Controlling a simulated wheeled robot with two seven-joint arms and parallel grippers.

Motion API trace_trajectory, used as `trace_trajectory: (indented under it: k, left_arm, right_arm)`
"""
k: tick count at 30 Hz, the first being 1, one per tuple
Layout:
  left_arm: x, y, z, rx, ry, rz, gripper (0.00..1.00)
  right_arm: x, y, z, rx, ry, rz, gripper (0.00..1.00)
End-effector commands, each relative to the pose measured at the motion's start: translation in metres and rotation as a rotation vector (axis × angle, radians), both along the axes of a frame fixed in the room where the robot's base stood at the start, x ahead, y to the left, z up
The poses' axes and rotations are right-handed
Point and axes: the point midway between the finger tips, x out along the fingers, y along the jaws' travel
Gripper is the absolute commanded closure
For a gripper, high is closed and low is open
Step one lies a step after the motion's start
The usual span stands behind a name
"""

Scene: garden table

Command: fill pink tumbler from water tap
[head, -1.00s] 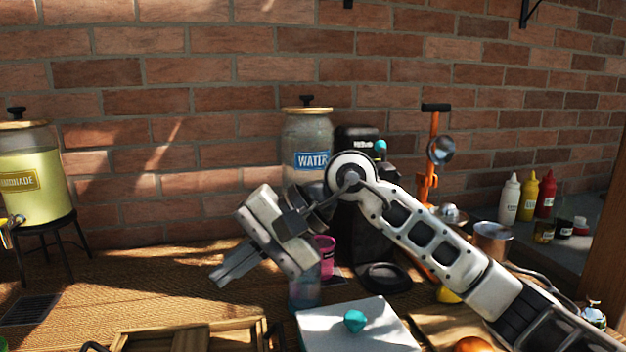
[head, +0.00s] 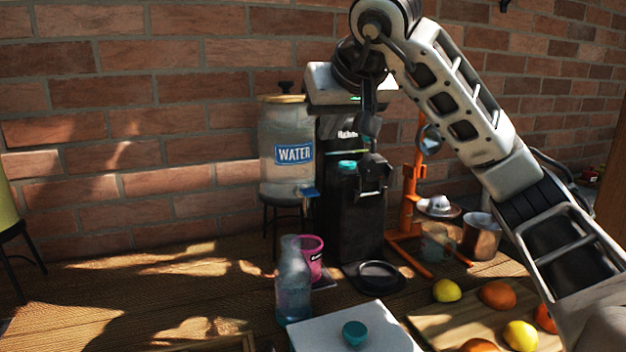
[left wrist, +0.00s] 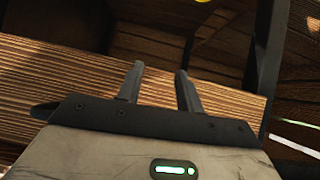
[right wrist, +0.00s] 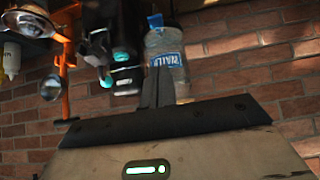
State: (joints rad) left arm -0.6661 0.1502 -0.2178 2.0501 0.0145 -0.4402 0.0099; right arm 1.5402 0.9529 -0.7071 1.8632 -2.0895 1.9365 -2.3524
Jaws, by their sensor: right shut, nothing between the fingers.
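My right gripper (head: 345,85) is raised high beside the dispenser's top, apart from the tumbler. In the right wrist view its fingers (right wrist: 157,78) are together and empty, in front of the dispenser (right wrist: 168,55). My left gripper (left wrist: 158,75) is open and empty over wood.
A black machine (head: 350,215) stands right of the dispenser, with an orange press (head: 410,200) beyond it. A white box with a teal knob (head: 354,333) is at the front. Fruit lies on a cutting board (head: 440,325) at right. The table at left is mostly clear.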

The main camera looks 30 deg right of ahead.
Motion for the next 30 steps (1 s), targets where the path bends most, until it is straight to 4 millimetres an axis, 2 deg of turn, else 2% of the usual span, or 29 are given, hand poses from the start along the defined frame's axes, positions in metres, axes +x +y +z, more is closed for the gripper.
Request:
trace_trajectory:
  k: [5, 17, 19, 24, 30]
  left_arm:
    - [0.002, 0.000, 0.002, 0.000, -0.005, 0.000, 0.64]
    - [0.004, 0.000, 0.007, 0.001, -0.012, 0.000, 0.64]
    - [0.003, 0.001, 0.005, 0.001, -0.012, 0.001, 0.64]
    - [0.003, 0.001, 0.005, 0.002, -0.010, 0.002, 0.64]
    - [0.003, 0.001, 0.004, 0.001, -0.007, 0.003, 0.64]
  right_arm:
    - [0.013, -0.003, -0.015, 0.001, 0.006, 0.001, 1.00]
    - [0.070, -0.016, -0.074, 0.002, 0.006, -0.001, 1.00]
    - [0.068, -0.016, -0.087, 0.000, 0.005, 0.002, 1.00]
    - [0.068, -0.016, -0.105, 0.000, 0.002, 0.001, 1.00]
    - [0.068, -0.016, -0.110, 0.001, 0.000, 0.000, 1.00]
